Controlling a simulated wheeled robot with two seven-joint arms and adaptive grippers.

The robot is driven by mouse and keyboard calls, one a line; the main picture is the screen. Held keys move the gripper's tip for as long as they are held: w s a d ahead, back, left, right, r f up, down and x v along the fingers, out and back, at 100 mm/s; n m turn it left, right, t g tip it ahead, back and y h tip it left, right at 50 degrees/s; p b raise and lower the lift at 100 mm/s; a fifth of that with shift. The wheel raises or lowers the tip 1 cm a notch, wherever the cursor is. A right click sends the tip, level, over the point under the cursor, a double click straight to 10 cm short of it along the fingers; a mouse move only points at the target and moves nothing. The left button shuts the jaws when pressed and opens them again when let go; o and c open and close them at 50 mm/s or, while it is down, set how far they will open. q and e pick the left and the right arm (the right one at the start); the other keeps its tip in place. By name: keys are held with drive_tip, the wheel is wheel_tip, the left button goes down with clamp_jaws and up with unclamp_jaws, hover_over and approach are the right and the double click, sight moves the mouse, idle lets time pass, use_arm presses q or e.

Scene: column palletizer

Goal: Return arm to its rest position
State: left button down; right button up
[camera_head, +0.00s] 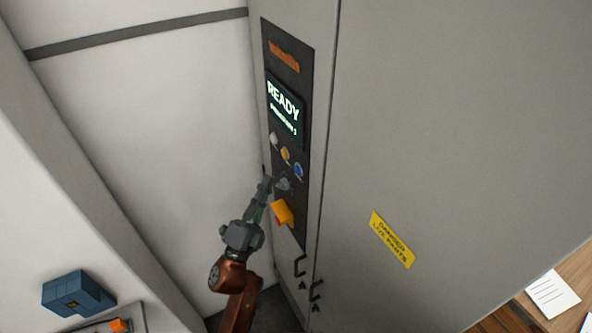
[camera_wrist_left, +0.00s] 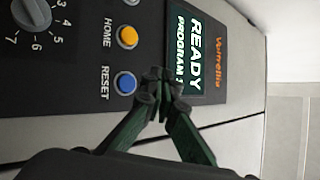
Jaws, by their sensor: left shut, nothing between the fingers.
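My left gripper (camera_head: 265,187) is shut and empty, in front of the lower part of the black control panel (camera_head: 293,170) on the grey cabinet. It also shows in the left wrist view (camera_wrist_left: 160,78), its dark green fingers meeting near the blue RESET button (camera_wrist_left: 125,83). I cannot tell whether the fingertips touch the panel. The screen (camera_head: 285,108) reads READY and PROGRAM 1. A yellow HOME button (camera_wrist_left: 127,37) and a numbered dial (camera_wrist_left: 32,15) sit beside the RESET button. My right gripper is not in view.
The grey cabinet door (camera_head: 450,130) with a yellow danger label (camera_head: 392,240) fills the right side. A blue box (camera_head: 77,294) is at the lower left. Paper (camera_head: 552,294) lies at the lower right.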

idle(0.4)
